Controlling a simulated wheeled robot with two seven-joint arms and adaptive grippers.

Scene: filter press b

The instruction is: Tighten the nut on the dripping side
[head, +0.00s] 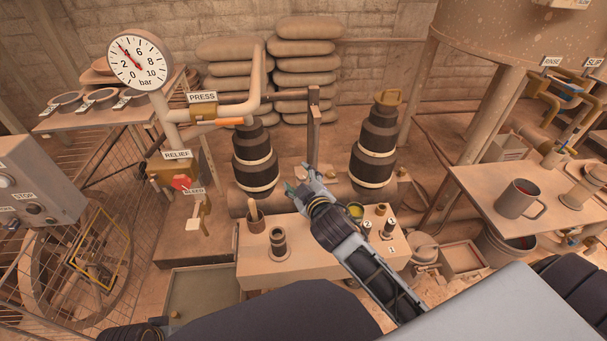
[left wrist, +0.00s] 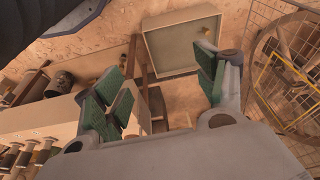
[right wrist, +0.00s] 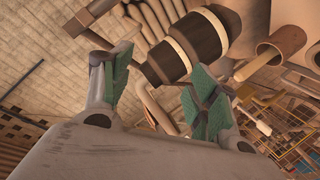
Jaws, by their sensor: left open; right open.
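Two dark stacked columns with cream bands stand at the bench's back: the left column (head: 255,165) and the right column (head: 374,148). A brass nut-like piece with a loop (head: 388,97) tops the right column. I cannot make out drips on either side. My right gripper (head: 300,190) is open and empty between the columns, above the bench. In the right wrist view a banded column (right wrist: 190,45) shows beyond its open fingers. My left gripper (left wrist: 165,95) is open and empty, pointing down.
A pressure gauge (head: 139,59) reads near 4 bar above the PRESS and RELIEF valves at left. Cups and small parts stand on the bench (head: 320,262). A side table (head: 480,190) holds a mug (head: 521,199). A shallow tray (left wrist: 181,40) is on the floor.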

